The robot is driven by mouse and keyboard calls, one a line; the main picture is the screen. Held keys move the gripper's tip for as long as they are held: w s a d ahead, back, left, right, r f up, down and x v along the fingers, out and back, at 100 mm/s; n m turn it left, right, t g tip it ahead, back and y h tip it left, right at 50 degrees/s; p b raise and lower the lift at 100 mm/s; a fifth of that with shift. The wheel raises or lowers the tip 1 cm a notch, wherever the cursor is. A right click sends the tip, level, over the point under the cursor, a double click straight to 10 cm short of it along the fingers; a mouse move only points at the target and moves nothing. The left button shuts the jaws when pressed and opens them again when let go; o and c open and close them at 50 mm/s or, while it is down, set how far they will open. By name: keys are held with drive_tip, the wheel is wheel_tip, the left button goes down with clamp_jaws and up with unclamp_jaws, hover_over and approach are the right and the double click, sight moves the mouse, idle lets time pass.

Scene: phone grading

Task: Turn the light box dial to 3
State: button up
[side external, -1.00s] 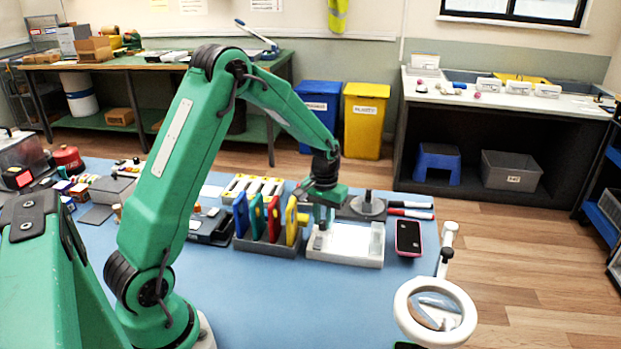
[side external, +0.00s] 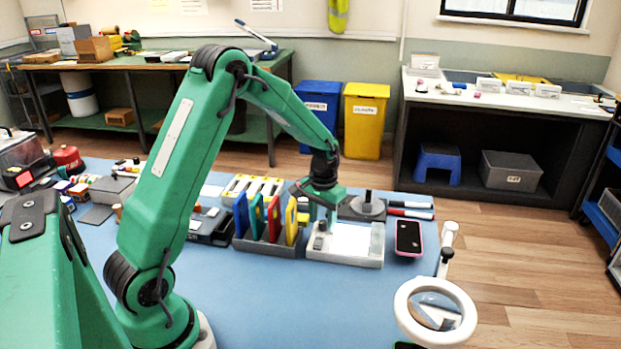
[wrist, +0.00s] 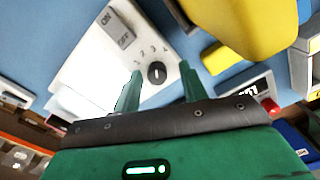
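The light box (side external: 345,259) is a pale box with a bright white top, on the blue mat. The exact number the pointer faces is too small to tell. My gripper (wrist: 160,72) is open, one green finger on each side of the dial, with visible gaps. In the side view my gripper (side external: 322,218) points down over the box's left end, partly hiding the dial.
A grey rack (side external: 268,245) with coloured upright holders stands close to the left of the box; the yellow one (side external: 291,222) is nearest my gripper. A pink-edged phone (side external: 409,238) lies to the right. A ring magnifier (side external: 400,313) stands in front. The mat's front middle is clear.

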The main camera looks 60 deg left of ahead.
sight(322, 223)
drive_tip(key=shift+w+r, duration=0.1)
drive_tip(key=shift+r, duration=0.05)
drive_tip(key=shift+r, duration=3.75)
drive_tip(key=shift+d+r, duration=0.1)
drive_tip(key=shift+r, duration=0.05)
drive_tip(key=shift+d+r, duration=0.1)
drive_tip(key=shift+r, duration=0.1)
drive_tip(key=s+d+r+m+t, duration=0.2)
drive_tip(key=s+d+r+t, duration=0.1)
drive_tip(key=s+d+r, duration=0.65)
drive_tip(key=s+d+r+t, duration=0.1)
drive_tip(key=s+d, duration=0.1)
drive_tip(key=s, duration=0.4)
drive_tip(key=s+d+r+m+t, duration=0.1)
drive_tip(key=s+d+r, duration=0.1)
drive_tip(key=s, duration=0.4)
drive_tip(key=shift+s+m+t, duration=0.2)
drive_tip(key=shift+m+t, duration=0.1)
